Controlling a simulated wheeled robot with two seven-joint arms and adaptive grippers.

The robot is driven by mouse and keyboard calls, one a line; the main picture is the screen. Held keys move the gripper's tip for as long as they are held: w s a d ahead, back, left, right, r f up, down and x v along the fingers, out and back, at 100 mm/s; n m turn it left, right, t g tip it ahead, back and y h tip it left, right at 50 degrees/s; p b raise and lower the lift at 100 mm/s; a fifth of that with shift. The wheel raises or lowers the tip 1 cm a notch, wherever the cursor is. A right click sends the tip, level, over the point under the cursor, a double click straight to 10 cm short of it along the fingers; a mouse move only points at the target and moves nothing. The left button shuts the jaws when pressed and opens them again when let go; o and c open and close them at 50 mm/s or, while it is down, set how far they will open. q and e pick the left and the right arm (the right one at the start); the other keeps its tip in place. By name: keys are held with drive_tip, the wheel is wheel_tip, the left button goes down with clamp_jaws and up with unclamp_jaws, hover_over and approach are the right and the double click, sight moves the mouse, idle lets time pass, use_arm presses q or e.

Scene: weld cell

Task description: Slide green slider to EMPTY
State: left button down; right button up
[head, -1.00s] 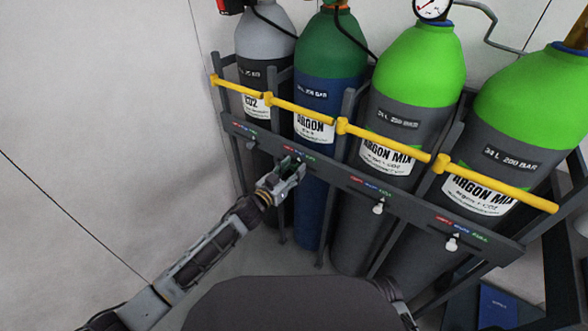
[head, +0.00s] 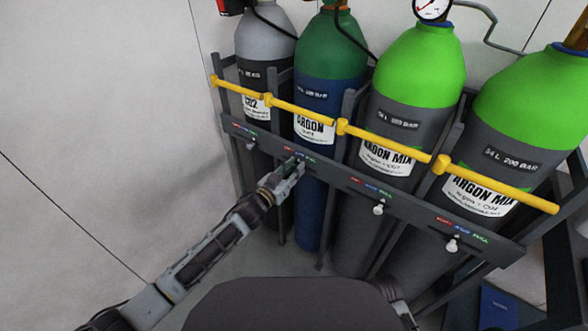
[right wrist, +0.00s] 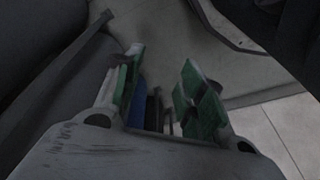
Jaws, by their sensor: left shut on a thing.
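The green-topped ARGON cylinder (head: 337,53) stands second from the left in the rack in the head view. The rack's front rail (head: 336,178) carries a small red, blue and green label (head: 299,153) in front of it. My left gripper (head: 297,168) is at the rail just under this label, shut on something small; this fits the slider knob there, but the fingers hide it. My right gripper (right wrist: 160,85) shows in the right wrist view with its green-padded fingers apart and nothing between them.
White slider knobs sit below the third (head: 379,208) and fourth (head: 452,245) labels. A grey cylinder (head: 264,38) stands left, and two bright green ARGON MIX cylinders (head: 425,60) stand right. A yellow bar (head: 385,148) crosses them all. Bare wall lies left.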

sight(288, 158)
use_arm(q)
drive_tip(key=shift+w+a, duration=0.15)
drive_tip(key=shift+a, duration=0.05)
drive_tip(key=w+a, duration=0.1)
drive_tip(key=w+a+p, duration=0.1)
drive_tip(key=a, duration=0.1)
drive_tip(key=shift+w+a, duration=0.2)
drive_tip(key=shift+w, duration=0.05)
drive_tip(key=shift+w+a, duration=0.1)
drive_tip(key=shift+a, duration=0.1)
drive_tip(key=c, duration=1.3)
unclamp_jaws()
use_arm(e)
drive_tip(key=shift+s+d+f+g, duration=0.15)
drive_tip(key=shift+s+f, duration=0.1)
drive_tip(key=shift+f, duration=0.3)
drive_tip(key=shift+s+d+f+g, duration=0.15)
drive_tip(key=shift+s+f, duration=0.1)
drive_tip(key=shift+f, duration=0.25)
drive_tip(key=shift+a+r, duration=0.1)
drive_tip(key=shift+a, duration=0.05)
